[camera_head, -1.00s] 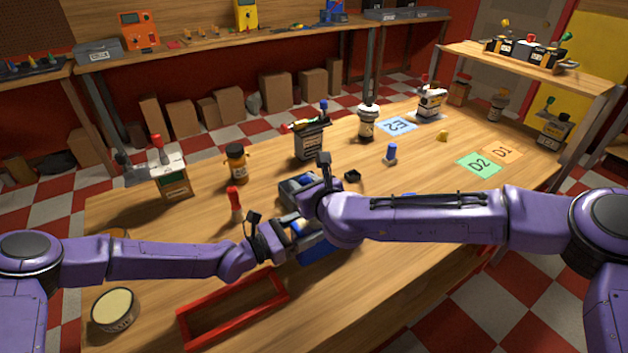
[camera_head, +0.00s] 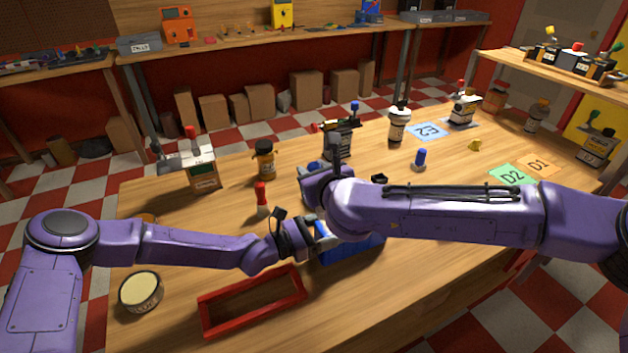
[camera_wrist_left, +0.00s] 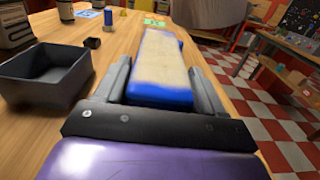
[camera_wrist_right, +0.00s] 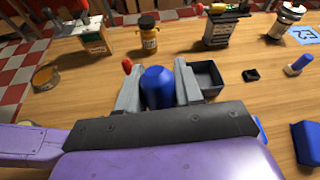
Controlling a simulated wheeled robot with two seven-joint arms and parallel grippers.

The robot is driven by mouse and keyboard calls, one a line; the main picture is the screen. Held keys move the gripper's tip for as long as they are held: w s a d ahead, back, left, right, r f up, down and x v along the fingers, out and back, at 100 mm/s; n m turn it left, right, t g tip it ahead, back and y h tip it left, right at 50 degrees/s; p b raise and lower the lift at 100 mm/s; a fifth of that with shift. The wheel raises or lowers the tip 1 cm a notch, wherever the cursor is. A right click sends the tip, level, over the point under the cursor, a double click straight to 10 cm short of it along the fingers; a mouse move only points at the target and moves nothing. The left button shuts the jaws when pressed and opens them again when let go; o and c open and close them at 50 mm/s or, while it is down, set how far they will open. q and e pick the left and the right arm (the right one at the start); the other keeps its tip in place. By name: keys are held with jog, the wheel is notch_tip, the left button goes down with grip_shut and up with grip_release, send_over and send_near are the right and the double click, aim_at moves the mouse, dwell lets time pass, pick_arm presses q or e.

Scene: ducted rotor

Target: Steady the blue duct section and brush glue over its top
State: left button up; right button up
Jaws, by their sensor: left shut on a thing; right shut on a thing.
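The blue duct section (camera_head: 350,252) lies in front of me, partly hidden by my right arm in the head view. In the left wrist view its blue end (camera_wrist_left: 160,95) sits between the fingers of my left gripper (camera_wrist_left: 162,80), which is shut on it. Its long top is pale cream; I cannot tell how much of that is glue. My right gripper (camera_wrist_right: 157,80) is shut on an upright, rounded blue handle (camera_wrist_right: 157,90), which looks like the glue brush's. The bristles are hidden.
A dark open tub (camera_wrist_left: 45,75) stands beside the duct section. A red frame (camera_head: 252,300) and a round tin (camera_head: 140,292) lie near the front edge. A red-capped bottle (camera_head: 262,200) and an amber jar (camera_head: 264,160) stand behind. Cards and small parts lie to the right.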

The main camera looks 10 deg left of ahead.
jog(key=shift+r, duration=1.4)
pick_arm(q)
jog(key=o, duration=1.2)
jog(key=shift+o, duration=0.2)
